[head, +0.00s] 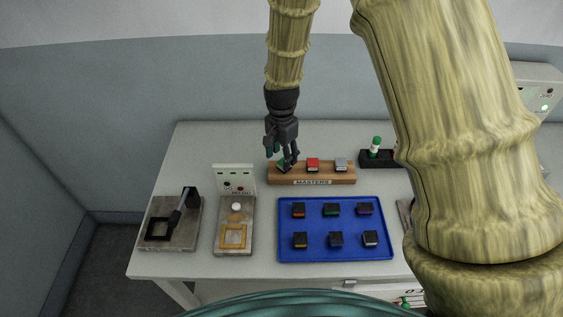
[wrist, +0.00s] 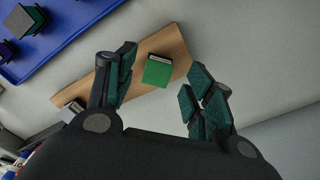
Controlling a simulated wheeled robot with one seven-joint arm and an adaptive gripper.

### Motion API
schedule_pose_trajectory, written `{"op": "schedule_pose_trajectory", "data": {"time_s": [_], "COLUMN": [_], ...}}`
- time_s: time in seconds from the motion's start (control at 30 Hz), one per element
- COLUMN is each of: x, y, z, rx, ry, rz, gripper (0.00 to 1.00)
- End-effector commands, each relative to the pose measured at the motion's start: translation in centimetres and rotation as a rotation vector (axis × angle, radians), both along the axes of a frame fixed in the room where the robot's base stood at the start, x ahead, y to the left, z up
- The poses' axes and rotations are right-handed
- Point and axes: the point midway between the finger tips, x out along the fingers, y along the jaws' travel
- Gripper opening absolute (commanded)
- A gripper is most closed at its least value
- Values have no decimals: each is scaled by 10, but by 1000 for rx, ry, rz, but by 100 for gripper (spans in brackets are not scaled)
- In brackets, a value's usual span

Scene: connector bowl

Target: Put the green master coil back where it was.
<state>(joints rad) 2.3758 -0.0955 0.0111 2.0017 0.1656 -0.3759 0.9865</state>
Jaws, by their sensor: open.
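The green master coil (wrist: 158,71) is on the wooden masters rack (wrist: 176,46), near one end, in the wrist view. In the head view the coil (head: 284,164) is at the left end of the rack (head: 312,174), partly hidden by my gripper (head: 281,154). It looks tilted there compared with its neighbours; I cannot tell whether it is fully seated. My gripper is open, just above the coil. In the wrist view the spread fingers (wrist: 160,95) lie on either side of it, with visible gaps.
A red coil (head: 313,164) and a grey coil (head: 341,164) stand on the same rack. In front is a blue tray (head: 318,228) with several dark coils. Two fixtures (head: 158,240) (head: 235,246) stand at the left. A black holder (head: 368,160) with a green-capped bottle (head: 376,146) is right of the rack.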

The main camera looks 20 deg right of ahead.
Motion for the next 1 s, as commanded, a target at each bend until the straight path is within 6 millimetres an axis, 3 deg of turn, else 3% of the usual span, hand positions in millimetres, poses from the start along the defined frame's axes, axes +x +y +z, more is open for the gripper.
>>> {"op": "schedule_pose_trajectory", "data": {"time_s": [0.6, 1.0], "x": [1, 0], "y": [0, 0], "z": [71, 83], "rx": [0, 0], "ry": [-1, 0], "rz": [2, 1], "gripper": [53, 53]}}
